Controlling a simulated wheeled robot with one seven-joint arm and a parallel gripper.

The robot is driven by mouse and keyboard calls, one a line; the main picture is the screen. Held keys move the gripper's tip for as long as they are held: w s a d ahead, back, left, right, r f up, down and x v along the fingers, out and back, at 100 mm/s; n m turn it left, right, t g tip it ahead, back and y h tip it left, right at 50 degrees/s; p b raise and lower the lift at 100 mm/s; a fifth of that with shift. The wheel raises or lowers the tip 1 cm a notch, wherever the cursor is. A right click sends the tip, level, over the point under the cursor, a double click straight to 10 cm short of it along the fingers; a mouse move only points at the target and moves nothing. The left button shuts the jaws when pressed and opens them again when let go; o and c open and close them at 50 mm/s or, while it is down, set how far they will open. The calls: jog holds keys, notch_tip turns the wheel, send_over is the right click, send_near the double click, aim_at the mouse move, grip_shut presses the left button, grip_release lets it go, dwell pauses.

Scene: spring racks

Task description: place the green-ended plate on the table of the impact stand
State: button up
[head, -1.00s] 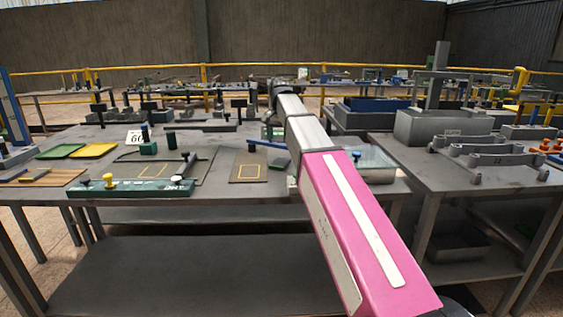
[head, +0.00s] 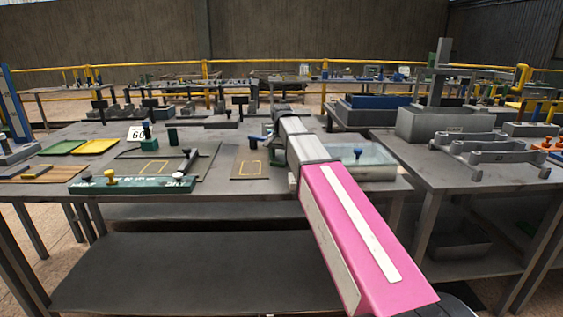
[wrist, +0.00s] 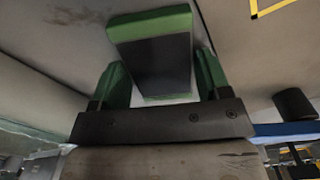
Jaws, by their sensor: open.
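In the wrist view the green-ended plate (wrist: 150,25) is a dark block with green ends. It lies on a grey surface, just ahead of and partly between the green-tipped fingers of my gripper (wrist: 160,74). The fingers are open, one on each side of the plate; I cannot tell whether they touch it. I cannot tell for sure which fixture is the impact stand; a tall grey column stand (head: 441,75) rises at the right.
On the near table (head: 235,200), a green bar with knobs (head: 130,184) and yellow-outlined boards (head: 249,168) lie left of my arm. A clear-topped box (head: 368,163) is close on its right. Grey brackets (head: 500,157) stand on the right table.

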jog(key=c, duration=1.1)
jog(key=shift+o, duration=0.2)
jog(key=shift+r, duration=0.15)
